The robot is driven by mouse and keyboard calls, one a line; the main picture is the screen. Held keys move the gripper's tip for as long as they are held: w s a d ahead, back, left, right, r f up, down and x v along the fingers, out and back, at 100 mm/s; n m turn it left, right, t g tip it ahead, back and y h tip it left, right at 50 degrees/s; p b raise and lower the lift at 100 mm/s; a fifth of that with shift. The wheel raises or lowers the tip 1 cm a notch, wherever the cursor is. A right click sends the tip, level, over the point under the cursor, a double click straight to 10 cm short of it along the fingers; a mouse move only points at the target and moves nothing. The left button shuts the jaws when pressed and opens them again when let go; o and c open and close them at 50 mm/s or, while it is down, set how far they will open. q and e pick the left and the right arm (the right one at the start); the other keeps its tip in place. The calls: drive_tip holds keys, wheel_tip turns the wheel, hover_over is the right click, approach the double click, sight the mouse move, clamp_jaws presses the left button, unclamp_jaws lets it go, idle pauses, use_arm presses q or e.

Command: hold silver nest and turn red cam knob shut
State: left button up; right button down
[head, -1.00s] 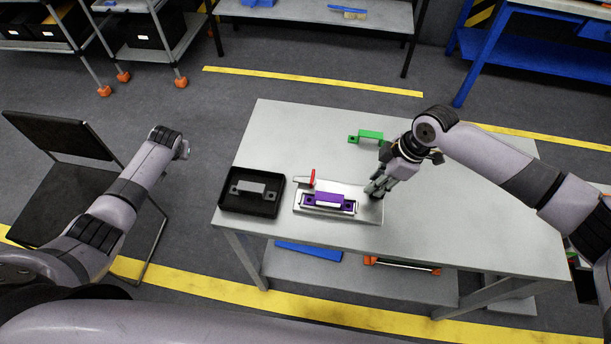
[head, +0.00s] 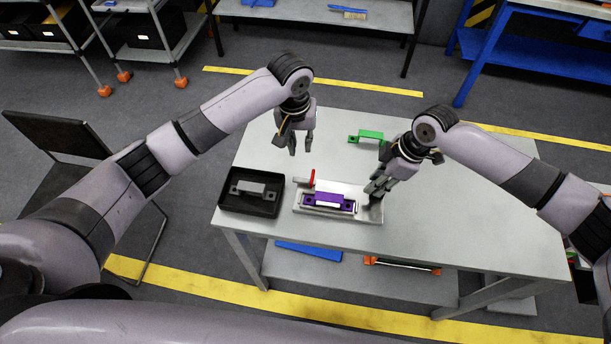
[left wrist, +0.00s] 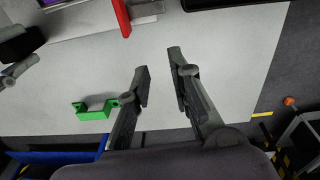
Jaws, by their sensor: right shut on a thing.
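The silver nest (head: 310,211) is a light metal tray on the table, with a purple part (head: 328,201) seated in it. The red cam knob (head: 312,178) stands upright at the nest's back edge; it also shows at the top of the left wrist view (left wrist: 122,17). My right gripper (head: 374,193) is shut on the nest's right end. My left gripper (head: 300,150) is above the table, behind and above the knob and apart from it. In the left wrist view its two fingers (left wrist: 158,68) are spread with nothing between them.
A black tray (head: 226,203) holding a grey part (head: 255,188) is left of the nest. A green bracket (head: 368,135) lies behind the nest. The table (head: 455,225) is bare on the right. A chair (head: 60,135) stands at the left.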

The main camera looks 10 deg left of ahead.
use_arm(q)
drive_tip(key=r+g, duration=0.1)
hover_over(312, 177)
drive_tip(key=shift+w+a+r+m+y, duration=0.1)
drive_tip(key=shift+w+r+m+y, duration=0.05)
drive_tip(key=shift+w+m+y, duration=0.2)
drive_tip(key=shift+s, duration=0.15)
wheel_tip(312, 177, down, 8)
drive_tip(key=shift+r, duration=0.15)
drive_tip(key=shift+s, duration=0.1)
use_arm(e)
drive_tip(key=shift+s+r, duration=0.1)
use_arm(q)
drive_tip(key=shift+f, duration=0.2)
drive_tip(key=shift+s, duration=0.15)
drive_tip(key=c, duration=0.4)
use_arm(e)
drive_tip(key=shift+a, duration=0.1)
use_arm(q)
clamp_jaws()
